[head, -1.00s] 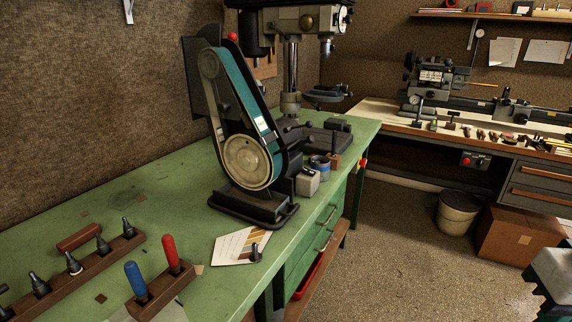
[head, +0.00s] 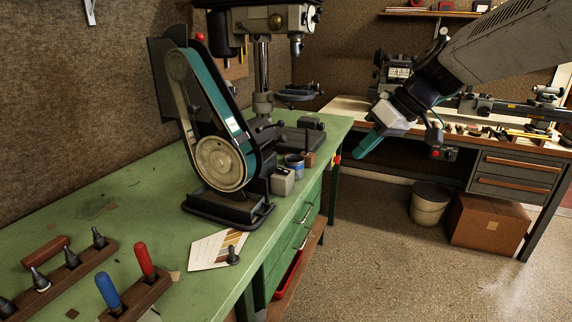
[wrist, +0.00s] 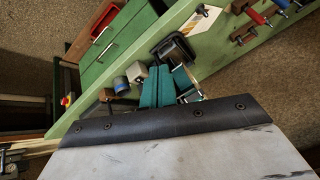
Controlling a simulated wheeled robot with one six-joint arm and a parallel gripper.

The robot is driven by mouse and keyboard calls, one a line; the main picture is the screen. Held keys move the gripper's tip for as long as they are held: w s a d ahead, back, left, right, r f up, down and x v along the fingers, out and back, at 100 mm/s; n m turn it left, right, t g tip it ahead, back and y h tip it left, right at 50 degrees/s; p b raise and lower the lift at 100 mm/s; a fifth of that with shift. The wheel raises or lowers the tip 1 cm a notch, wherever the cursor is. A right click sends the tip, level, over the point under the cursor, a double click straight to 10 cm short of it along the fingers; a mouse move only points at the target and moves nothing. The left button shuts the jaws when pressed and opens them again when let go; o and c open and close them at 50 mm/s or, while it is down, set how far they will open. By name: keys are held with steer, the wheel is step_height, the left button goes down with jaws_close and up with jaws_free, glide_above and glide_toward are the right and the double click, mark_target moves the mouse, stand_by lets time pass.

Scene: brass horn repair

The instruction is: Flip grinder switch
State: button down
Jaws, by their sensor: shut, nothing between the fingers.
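The belt grinder (head: 218,150), with a teal belt and a round wheel, stands on the green bench in the head view. Its dark base (head: 228,207) also shows past the fingers in the wrist view (wrist: 176,48). A small pale grey box (head: 282,181) sits right of the base, also seen in the wrist view (wrist: 137,73). I cannot make out a switch lever on the grinder or box. My gripper (head: 363,150) has teal fingers, shut and empty. It hangs in the air right of the grinder, clear of the bench edge; the fingers also show in the wrist view (wrist: 166,72).
A blue can (head: 294,166) and a brown block (head: 308,159) stand behind the grey box. A drill press (head: 262,70) rises behind the grinder. A card (head: 215,249) and tool racks (head: 140,294) lie in front.

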steer(key=w+a+f+n+t+y, duration=0.1)
steer(key=w+a+f, duration=0.3)
steer(key=w, duration=0.8)
steer(key=w+a+f+n+y, duration=0.3)
steer(key=w+a+f+n, duration=0.1)
steer(key=w, duration=0.8)
steer(key=shift+w+a+f+t, duration=0.15)
steer(key=shift+a+f+t, duration=0.2)
steer(key=shift+a, duration=0.55)
glide_above(286, 171)
steer(key=f, duration=0.5)
steer(key=shift+s+d+f, duration=0.2)
steer(key=shift+d, duration=0.15)
steer(key=shift+w+a+f, duration=0.1)
steer(key=shift+a+f, duration=0.05)
steer(key=shift+f, duration=0.5)
steer(key=shift+w+a+f, duration=0.1)
steer(key=shift+f, duration=0.5)
steer(key=shift+a+f, duration=0.2)
steer(key=shift+f, duration=0.55)
steer(key=shift+d, duration=0.1)
